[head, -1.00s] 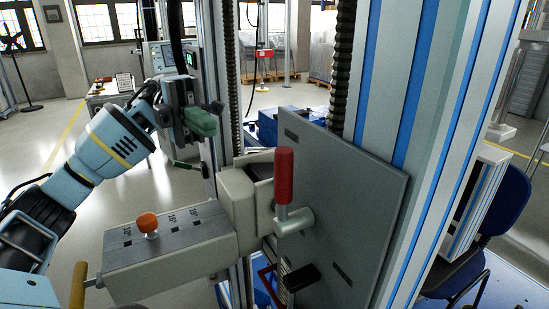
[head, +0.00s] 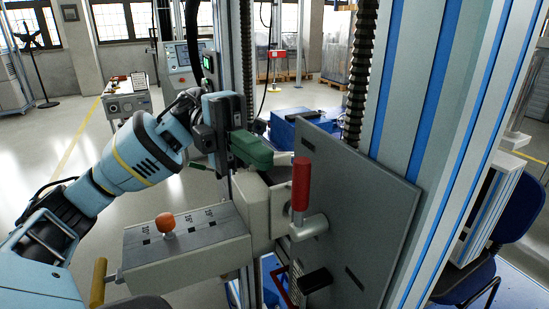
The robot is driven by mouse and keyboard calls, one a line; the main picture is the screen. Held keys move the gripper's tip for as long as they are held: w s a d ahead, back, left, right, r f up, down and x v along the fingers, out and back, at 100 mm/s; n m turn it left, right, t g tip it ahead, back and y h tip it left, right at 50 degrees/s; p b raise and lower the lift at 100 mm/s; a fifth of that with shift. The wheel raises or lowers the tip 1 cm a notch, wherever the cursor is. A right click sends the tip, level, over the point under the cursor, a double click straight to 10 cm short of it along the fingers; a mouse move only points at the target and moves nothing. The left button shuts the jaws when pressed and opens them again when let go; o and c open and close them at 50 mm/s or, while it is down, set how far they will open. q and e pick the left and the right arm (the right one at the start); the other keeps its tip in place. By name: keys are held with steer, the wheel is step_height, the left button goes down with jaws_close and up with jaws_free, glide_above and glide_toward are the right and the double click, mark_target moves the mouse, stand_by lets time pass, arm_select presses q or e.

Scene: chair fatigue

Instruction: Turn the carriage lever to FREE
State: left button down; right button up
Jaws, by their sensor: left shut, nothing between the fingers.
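The lever has a red grip (head: 300,183) that stands upright on a light grey pivot arm (head: 309,226), in front of a dark grey plate (head: 365,190). I cannot make out a FREE marking. My left gripper (head: 268,155), with green fingers, is shut and empty. In the picture it is just left of the top of the red grip, above the beige carriage block (head: 256,205), with a small visible gap to the grip. My right gripper is not in view.
A grey box (head: 185,245) with an orange knob (head: 165,222) juts out left of the carriage. A black handle (head: 314,281) sticks out below the lever. Tall blue-striped columns (head: 420,100) stand at the right, with a dark blue chair (head: 510,225) beyond.

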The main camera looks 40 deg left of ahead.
mark_target(300, 198)
arm_select(q)
steer(key=shift+s+d+p, duration=0.2)
steer(key=shift+s+d, duration=0.05)
steer(key=shift+d, duration=0.85)
steer(key=shift+s+d+p, duration=0.2)
steer(key=shift+d, duration=0.85)
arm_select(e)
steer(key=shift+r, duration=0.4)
